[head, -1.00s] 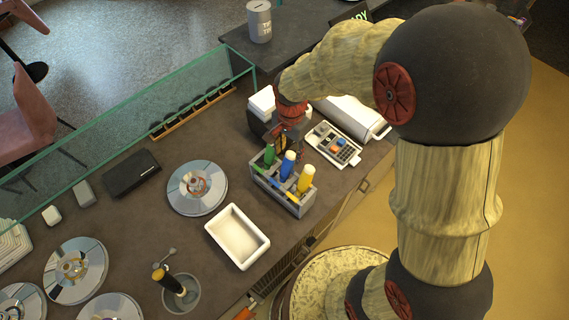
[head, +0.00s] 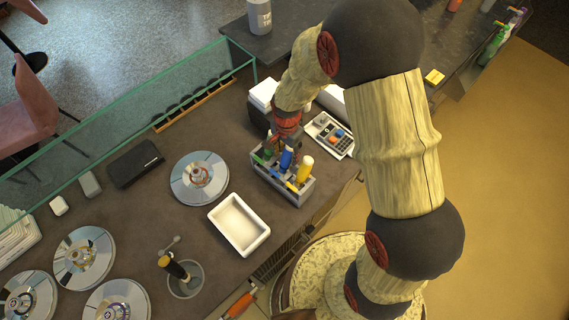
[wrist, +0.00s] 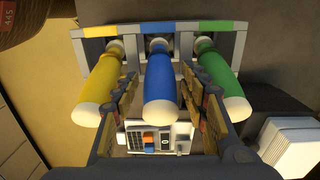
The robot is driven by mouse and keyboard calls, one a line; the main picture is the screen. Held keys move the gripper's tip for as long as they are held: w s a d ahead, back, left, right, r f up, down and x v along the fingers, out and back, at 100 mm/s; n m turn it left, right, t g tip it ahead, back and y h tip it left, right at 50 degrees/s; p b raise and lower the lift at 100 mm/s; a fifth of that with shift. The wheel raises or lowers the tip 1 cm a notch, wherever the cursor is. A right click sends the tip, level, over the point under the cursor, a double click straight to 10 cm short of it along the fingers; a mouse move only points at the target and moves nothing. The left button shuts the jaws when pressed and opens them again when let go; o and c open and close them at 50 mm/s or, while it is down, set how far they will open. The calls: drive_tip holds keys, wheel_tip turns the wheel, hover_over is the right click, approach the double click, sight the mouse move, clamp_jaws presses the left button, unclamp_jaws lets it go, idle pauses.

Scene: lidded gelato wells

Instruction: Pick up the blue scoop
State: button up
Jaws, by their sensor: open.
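The blue scoop (head: 286,158) stands handle-up in the middle slot of a grey holder (head: 299,199), between a green scoop (head: 264,158) and a yellow scoop (head: 304,170). My gripper (head: 282,146) is at the holder, partly hidden by my arm in the head view. In the wrist view, the blue handle (wrist: 159,82) lies between the two open fingers of my gripper (wrist: 160,105). The yellow handle (wrist: 101,86) is outside the left finger and the green handle (wrist: 222,82) outside the right finger. Contact with the blue handle cannot be told.
A card terminal with keys (head: 331,136) stands just behind the holder. A white tray (head: 239,224) and round metal lids (head: 199,179) lie to the left. A dark-handled tool stands in a round well (head: 186,280). A glass guard (head: 130,115) runs along the counter's far side.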

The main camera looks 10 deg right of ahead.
drive_tip(key=c, duration=1.1)
clamp_jaws()
